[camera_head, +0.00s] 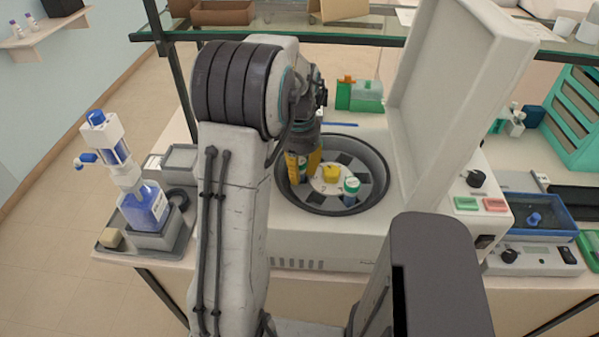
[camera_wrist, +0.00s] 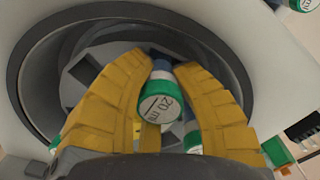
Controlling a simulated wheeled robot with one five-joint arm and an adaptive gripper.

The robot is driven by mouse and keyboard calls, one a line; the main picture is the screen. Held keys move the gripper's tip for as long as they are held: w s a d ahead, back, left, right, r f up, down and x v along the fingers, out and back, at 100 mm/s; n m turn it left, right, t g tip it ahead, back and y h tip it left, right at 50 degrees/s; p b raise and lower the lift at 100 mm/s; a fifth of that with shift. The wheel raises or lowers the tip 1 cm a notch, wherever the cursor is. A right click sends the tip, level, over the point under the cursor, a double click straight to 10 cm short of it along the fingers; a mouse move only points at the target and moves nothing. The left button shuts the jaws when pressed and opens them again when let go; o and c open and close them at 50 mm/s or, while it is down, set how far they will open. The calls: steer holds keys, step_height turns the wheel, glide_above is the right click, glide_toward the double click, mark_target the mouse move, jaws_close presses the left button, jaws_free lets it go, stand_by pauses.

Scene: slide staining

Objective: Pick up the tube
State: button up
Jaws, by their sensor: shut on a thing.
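The tube (camera_wrist: 160,102) has a green-rimmed white cap marked "20 ml" and stands between the yellow fingers of my gripper (camera_wrist: 162,70) in the wrist view. The fingers are shut on it, one on each side. In the head view my gripper (camera_head: 303,165) reaches down into the open centrifuge bowl (camera_head: 364,203), at its left side, and largely hides the held tube. I cannot tell whether the tube's lower end is still in a rotor slot. A second green-capped tube (camera_head: 351,187) stands in the rotor's right side. A yellow hub (camera_head: 330,173) is at the rotor's centre.
The centrifuge's raised lid (camera_head: 455,90) stands right of the bowl. A glass shelf (camera_head: 350,30) crosses behind my arm. A blue dispenser bottle (camera_head: 146,207) stands at left. A green rack (camera_head: 575,120) and a blue tray (camera_head: 535,215) are at right.

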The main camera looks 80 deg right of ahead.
mark_target(303, 160)
steer(key=shift+r, duration=0.75)
steer(key=r, duration=0.3)
steer(key=shift+s+d, duration=0.2)
steer(key=shift+s, duration=0.2)
steer(key=s+d+r, duration=0.1)
steer(key=s, duration=0.1)
steer(key=s+d+r, duration=0.1)
steer(key=s+r, duration=0.1)
steer(key=s, duration=0.1)
steer(key=s+d+r, duration=0.1)
steer(key=s+r, duration=0.1)
steer(key=s, duration=0.1)
steer(key=shift+s+d+r, duration=0.1)
steer(key=shift+d+r, duration=0.1)
steer(key=shift+d, duration=0.15)
jaws_close()
steer(key=shift+s+d+r, duration=0.35)
steer(key=shift+s+r, duration=0.15)
steer(key=shift+s, duration=0.3)
steer(key=shift+a, duration=0.15)
